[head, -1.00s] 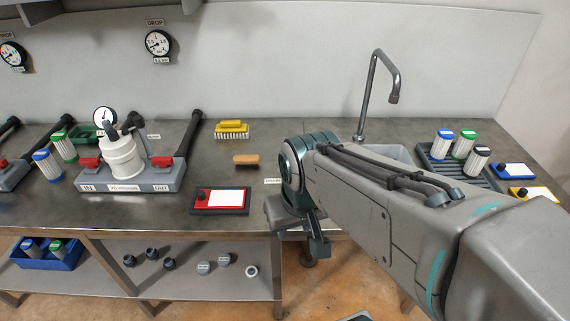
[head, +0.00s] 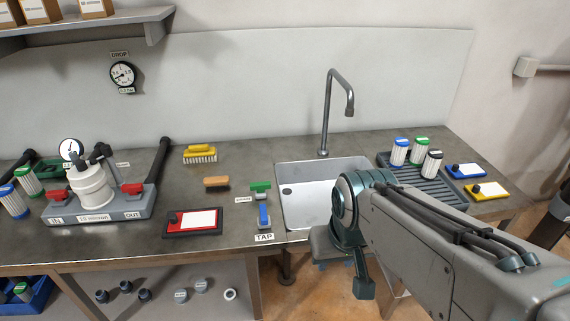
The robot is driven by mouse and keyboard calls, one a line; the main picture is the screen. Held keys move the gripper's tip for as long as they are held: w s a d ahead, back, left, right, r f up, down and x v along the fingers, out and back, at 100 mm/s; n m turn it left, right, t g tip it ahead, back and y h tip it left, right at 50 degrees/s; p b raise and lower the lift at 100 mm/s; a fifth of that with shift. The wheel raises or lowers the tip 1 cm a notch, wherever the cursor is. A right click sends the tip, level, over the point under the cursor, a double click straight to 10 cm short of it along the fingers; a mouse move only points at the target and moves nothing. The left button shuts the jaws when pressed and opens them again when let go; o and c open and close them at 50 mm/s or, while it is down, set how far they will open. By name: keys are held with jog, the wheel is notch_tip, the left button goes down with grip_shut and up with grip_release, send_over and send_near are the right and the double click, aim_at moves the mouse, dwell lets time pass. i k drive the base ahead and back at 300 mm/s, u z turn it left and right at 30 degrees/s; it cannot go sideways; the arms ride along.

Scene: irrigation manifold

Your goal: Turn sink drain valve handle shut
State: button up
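Two small lever handles stand on the counter left of the sink (head: 315,208). The green handle (head: 261,187) is farther back and lies roughly left to right, beside a small label too fine to read. The blue handle (head: 263,215) is nearer the front and points front to back, with a TAP label (head: 264,238) before it. No drain label is readable. My arm reaches in from the right and bends down at the sink's front right. My gripper (head: 363,286) is low, in front of the counter edge, apart from both handles; its fingers are not clear.
A filter housing (head: 92,185) with red handles, a red-framed board (head: 193,221) and two brushes are left of the handles. The curved faucet (head: 328,112) rises behind the sink. A rack (head: 422,176) with cartridges stands right. Counter around the handles is mostly clear.

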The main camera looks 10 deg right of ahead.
aim_at(261, 186)
jog(key=z, duration=0.1)
jog(key=i, duration=0.9)
jog(key=u, duration=1.45)
jog(key=k, duration=0.25)
jog(key=z, duration=0.2)
